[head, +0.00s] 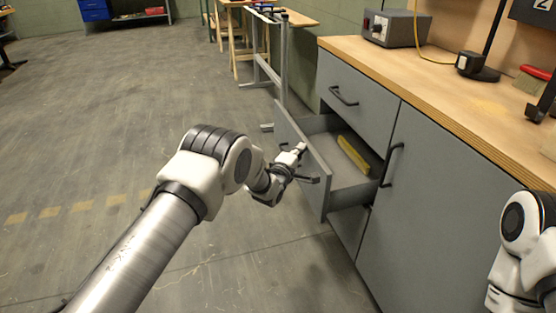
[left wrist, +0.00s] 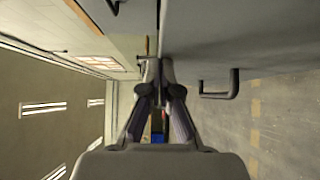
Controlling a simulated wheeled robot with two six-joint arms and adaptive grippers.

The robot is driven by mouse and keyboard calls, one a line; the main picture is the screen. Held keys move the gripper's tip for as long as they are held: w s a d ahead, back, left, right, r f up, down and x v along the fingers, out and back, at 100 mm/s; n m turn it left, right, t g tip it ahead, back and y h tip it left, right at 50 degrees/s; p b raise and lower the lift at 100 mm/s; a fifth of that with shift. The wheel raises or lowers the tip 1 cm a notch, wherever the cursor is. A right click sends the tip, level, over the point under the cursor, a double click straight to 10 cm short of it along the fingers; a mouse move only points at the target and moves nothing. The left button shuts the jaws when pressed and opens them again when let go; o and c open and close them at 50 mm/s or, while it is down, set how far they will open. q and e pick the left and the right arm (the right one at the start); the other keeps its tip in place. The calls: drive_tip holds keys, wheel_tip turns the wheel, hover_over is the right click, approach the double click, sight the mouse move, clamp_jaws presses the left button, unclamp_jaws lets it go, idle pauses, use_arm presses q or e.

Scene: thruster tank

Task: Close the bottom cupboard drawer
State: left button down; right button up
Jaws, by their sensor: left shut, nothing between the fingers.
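The grey cupboard (head: 423,205) stands on the right in the head view. Its lower drawer is pulled well out, with its front panel (head: 309,170) facing left and a dark bar handle on it. My left gripper (head: 300,149) is shut and empty, close by the upper edge of that panel; I cannot tell whether it touches. In the left wrist view the shut fingertips (left wrist: 159,70) lie beside a grey panel (left wrist: 235,35), with a dark handle (left wrist: 221,86) to their right. My right gripper is out of view.
A yellow object (head: 353,155) lies inside the open drawer. The top drawer (head: 356,92) is shut. A grey box (head: 397,27) and a black stand (head: 478,68) are on the wooden worktop (head: 440,85). The floor (head: 120,110) to the left is clear.

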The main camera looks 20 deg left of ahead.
use_arm(q)
drive_tip(key=w+d+b, duration=0.8)
drive_tip(key=d+b, duration=0.2)
drive_tip(key=d, duration=0.2)
drive_tip(key=shift+d+b, duration=0.15)
drive_tip(key=shift+b, duration=0.15)
